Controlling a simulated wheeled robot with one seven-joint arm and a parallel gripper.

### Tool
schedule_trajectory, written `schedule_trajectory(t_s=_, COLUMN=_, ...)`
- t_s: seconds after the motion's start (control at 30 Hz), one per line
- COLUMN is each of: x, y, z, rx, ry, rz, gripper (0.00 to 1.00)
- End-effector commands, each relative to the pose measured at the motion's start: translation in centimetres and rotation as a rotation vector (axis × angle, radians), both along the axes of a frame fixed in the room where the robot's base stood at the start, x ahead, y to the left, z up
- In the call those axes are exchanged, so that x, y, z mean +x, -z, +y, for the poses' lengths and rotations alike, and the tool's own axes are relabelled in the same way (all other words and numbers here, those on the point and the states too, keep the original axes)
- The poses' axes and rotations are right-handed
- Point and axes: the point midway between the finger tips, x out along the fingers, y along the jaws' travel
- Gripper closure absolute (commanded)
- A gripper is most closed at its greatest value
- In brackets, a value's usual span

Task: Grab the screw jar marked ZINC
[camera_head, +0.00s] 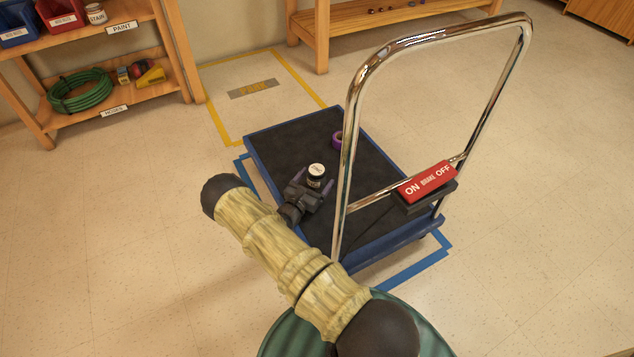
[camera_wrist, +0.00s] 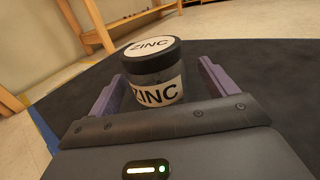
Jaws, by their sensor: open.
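The screw jar marked ZINC (camera_wrist: 155,75) has a dark lid rim, a white label on top and a white ZINC label on its side. In the head view the jar (camera_head: 316,171) stands upright on the dark deck of the blue platform trolley (camera_head: 381,166). My gripper (camera_head: 314,180) is open, low over the deck, with the jar between its purple fingers. In the wrist view one finger (camera_wrist: 105,103) is left of the jar and the other (camera_wrist: 214,77) is right, with a gap visible on the right. The jar's base is hidden behind the gripper body.
A purple tape roll (camera_head: 337,141) lies on the deck beyond the jar. A shelf (camera_head: 120,60) with bins and a green hose stands at the left.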

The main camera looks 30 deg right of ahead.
Motion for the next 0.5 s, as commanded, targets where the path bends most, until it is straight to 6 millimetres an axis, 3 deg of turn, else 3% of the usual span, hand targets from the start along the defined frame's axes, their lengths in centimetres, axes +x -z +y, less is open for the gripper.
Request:
schedule_trajectory(t_s=0.23, x=1.7, y=0.4, z=-2.4, rx=0.001, ry=0.002, rz=-0.002, gripper=0.16)
schedule_trajectory(t_s=0.5, x=2.0, y=0.0, z=-2.9, rx=0.001, ry=0.003, rz=-0.001, gripper=0.16)
